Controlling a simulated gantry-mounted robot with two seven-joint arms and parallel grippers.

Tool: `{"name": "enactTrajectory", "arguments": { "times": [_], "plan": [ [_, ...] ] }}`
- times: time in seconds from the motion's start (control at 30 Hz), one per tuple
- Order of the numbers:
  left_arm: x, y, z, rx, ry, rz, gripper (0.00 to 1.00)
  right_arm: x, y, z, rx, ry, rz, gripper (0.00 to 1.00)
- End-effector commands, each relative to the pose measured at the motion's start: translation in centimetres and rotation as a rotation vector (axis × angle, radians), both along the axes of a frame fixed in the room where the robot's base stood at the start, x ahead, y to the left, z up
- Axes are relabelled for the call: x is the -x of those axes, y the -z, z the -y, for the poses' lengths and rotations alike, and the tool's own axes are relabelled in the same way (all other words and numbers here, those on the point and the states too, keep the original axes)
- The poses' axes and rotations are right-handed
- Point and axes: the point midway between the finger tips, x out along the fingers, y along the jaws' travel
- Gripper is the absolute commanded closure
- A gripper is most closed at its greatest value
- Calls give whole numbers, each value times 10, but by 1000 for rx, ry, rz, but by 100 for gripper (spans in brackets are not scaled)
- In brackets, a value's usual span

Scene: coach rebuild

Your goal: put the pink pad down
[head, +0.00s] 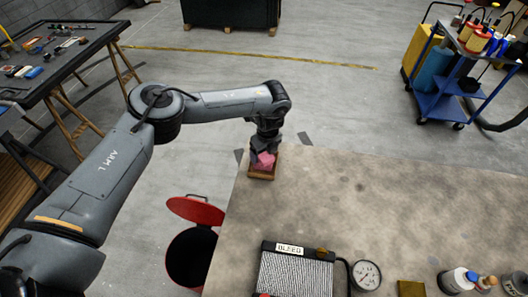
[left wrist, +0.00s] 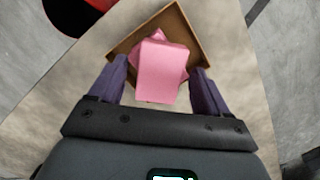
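The pink pad (head: 265,160) lies in a small brown open tray (head: 261,175) at the table's far left corner. In the left wrist view the pink pad (left wrist: 162,72) shows as a squarish face over pink corners turned at another angle; I cannot tell whether this is one piece or two. The tray's rim (left wrist: 192,30) shows behind it. My left gripper (head: 264,153) is over the tray, pointing down. Its two purple fingers (left wrist: 160,78) stand either side of the pad, with narrow gaps visible, so it looks open. My right gripper is not in view.
A red lidded bin (head: 195,211) is left of the table. The table's middle is clear.

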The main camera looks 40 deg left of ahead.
Motion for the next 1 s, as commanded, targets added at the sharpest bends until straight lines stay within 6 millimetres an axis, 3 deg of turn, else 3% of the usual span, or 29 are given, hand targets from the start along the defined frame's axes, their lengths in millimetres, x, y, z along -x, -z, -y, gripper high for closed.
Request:
{"name": "enactTrajectory", "arguments": {
  "times": [0.37, 1.0],
  "plan": [
    [0, -10, 1, 1, -1, 2, 23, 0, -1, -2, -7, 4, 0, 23],
    [4, -112, 16, -1, 1, 3, 23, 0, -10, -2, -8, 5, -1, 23]
  ]
}}
